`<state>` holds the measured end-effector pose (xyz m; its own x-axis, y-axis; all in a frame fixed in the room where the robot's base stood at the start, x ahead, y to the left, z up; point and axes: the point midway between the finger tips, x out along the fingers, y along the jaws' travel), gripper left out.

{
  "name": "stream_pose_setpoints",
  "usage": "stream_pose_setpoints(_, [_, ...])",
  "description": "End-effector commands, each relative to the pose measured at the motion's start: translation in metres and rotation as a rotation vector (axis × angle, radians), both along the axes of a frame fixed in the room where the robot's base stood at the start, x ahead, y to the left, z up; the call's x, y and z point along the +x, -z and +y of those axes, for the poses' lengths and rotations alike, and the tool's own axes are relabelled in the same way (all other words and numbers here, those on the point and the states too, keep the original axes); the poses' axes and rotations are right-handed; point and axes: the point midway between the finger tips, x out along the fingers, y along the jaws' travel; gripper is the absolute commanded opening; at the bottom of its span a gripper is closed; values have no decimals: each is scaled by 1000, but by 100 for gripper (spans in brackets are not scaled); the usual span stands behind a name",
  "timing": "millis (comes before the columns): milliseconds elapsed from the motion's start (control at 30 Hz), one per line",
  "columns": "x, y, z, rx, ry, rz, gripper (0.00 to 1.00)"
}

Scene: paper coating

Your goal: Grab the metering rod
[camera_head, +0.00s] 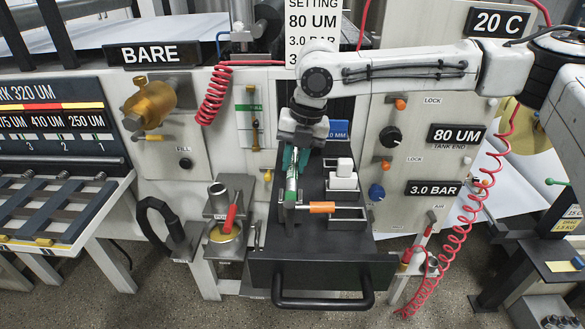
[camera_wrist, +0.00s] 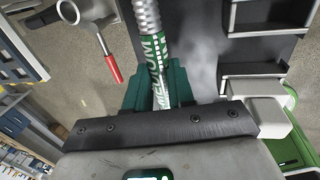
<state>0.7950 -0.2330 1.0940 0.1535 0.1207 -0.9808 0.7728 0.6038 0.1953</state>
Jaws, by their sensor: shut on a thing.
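The metering rod (camera_head: 291,184) is a slim silver rod with a green band. It lies along the left side of the black pulled-out drawer (camera_head: 350,258). In the wrist view the rod (camera_wrist: 153,46) shows a ribbed metal end and a green label reading "MEDIUM". My gripper (camera_head: 294,158) comes down over the rod from behind. In the wrist view its green fingers (camera_wrist: 158,88) stand on both sides of the rod and are shut on it. The rod's other end is hidden under my gripper's body.
White blocks (camera_head: 343,176) and an orange-handled tool (camera_head: 321,207) sit right of the rod in the drawer. A red-handled tool (camera_head: 230,219) stands to the left. Red coiled hoses (camera_head: 449,262) hang to the right. The drawer's front floor is clear.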

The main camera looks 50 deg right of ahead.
Motion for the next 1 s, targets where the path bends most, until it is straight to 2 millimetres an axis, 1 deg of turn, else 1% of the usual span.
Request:
stream_pose_setpoints(33, [0, 0, 0, 0, 0, 0, 12])
stream_pose_setpoints(167, [0, 0, 0, 0, 0, 0, 0])
stream_pose_setpoints(533, [0, -1, 0, 0, 0, 0, 0])
stream_pose_setpoints(667, [0, -4, 0, 0, 0, -1, 0])
stream_pose_setpoints(767, [1, -10, 0, -1, 1, -2, 0])
stream_pose_setpoints(933, [1, -32, 0, 0, 2, -4, 0])
stream_pose_setpoints(1000, [-9, -41, 0, 0, 1, -3, 0])
